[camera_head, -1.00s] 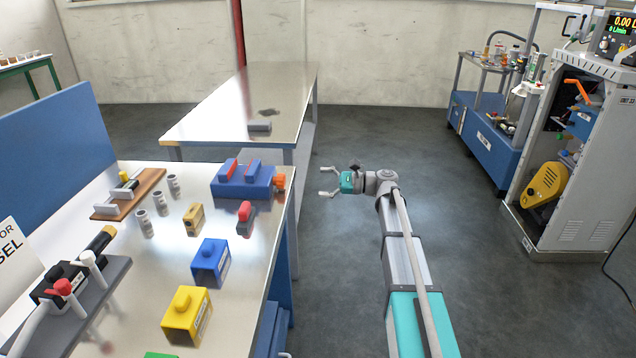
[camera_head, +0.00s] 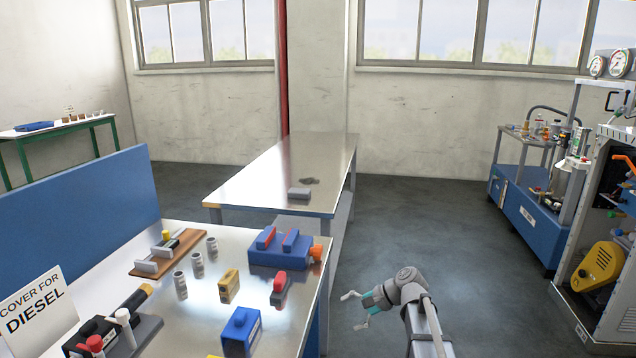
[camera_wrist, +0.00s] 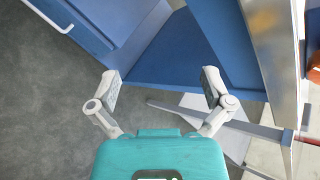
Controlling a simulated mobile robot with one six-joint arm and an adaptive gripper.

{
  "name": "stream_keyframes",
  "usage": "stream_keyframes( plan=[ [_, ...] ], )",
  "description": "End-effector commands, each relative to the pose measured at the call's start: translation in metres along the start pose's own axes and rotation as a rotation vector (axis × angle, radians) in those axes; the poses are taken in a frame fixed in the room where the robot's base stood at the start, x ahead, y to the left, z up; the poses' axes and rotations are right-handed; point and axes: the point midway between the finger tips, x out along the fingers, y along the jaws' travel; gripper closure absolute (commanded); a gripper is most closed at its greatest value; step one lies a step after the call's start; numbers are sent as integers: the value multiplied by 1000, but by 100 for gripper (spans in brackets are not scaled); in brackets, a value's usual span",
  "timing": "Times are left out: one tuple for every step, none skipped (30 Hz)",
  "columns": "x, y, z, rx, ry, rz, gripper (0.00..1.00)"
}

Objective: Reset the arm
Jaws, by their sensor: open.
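My gripper (camera_head: 354,310) is open and empty. In the head view it hangs over the floor, to the right of the near workbench (camera_head: 225,300) and apart from it. My grey arm folds down to the bottom edge of the view. In the wrist view my gripper (camera_wrist: 161,95) shows its two grey fingers spread wide with nothing between them. The blue side of the workbench (camera_wrist: 180,50) lies beyond the fingers in that view.
The workbench holds a blue block with red parts (camera_head: 282,248), a yellow block (camera_head: 229,286) and a blue block (camera_head: 241,332). A second metal table (camera_head: 300,160) stands behind. A blue cart (camera_head: 525,215) and grey cabinet are at right. The floor between is clear.

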Motion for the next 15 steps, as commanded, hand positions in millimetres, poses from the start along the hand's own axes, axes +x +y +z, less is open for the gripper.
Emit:
stream_keyframes(
  plan=[
    [4, 17, 9, -44, 29, 50, 0],
    [5, 25, 10, -73, 47, 82, 0],
    [7, 36, 13, -111, 70, 125, 0],
    [8, 44, 15, -141, 87, 158, 0],
    [8, 52, 17, -169, 102, 192, 0],
    [9, 63, 20, -208, 122, 237, 0],
    [8, 71, 21, -236, 136, 271, 0],
    [8, 79, 23, -265, 150, 306, 0],
    [7, 90, 25, -303, 166, 352, 0],
    [6, 98, 27, -331, 177, 388, 0],
    [5, 105, 29, -360, 188, 425, 0],
    [3, 115, 32, -398, 201, 472, 0],
    [1, 122, 33, -425, 209, 508, 0],
    [-1, 129, 35, -451, 217, 542, 0],
    [-4, 137, 36, -482, 226, 585, 0]
  ],
)
